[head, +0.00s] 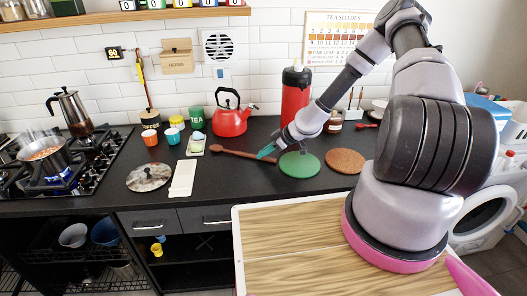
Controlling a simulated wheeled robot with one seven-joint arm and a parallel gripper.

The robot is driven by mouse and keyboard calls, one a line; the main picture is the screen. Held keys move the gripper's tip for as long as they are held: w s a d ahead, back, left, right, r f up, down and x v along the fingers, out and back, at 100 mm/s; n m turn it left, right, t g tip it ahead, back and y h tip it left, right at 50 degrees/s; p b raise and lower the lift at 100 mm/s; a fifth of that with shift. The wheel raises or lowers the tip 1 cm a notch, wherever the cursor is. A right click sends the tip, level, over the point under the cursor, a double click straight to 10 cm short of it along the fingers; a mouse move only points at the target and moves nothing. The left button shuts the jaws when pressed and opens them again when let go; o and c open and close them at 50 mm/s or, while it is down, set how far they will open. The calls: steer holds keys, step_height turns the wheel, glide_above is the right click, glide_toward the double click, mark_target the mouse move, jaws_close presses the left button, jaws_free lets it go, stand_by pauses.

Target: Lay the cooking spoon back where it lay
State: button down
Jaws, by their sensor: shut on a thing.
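The cooking spoon (232,153) is a long reddish-brown utensil in the head view, on or just above the dark counter (225,185) in front of the red kettle. Its wider end points left and its other end points right, towards my gripper. My gripper (266,152), with teal fingertips, is shut on the spoon's right end. I cannot tell whether the spoon touches the counter.
A green round mat (299,165) and a brown one (345,161) lie to the right. The red kettle (231,120) stands behind the spoon. A pale slab (183,179) and a round lid (148,178) lie to the left. A pot (43,152) sits over a blue flame.

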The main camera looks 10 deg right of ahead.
steer(key=c, duration=0.8)
jaws_free()
steer(key=shift+o, duration=0.2)
steer(key=v, duration=1)
steer(key=shift+d+r, duration=0.3)
steer(key=shift+s, duration=0.1)
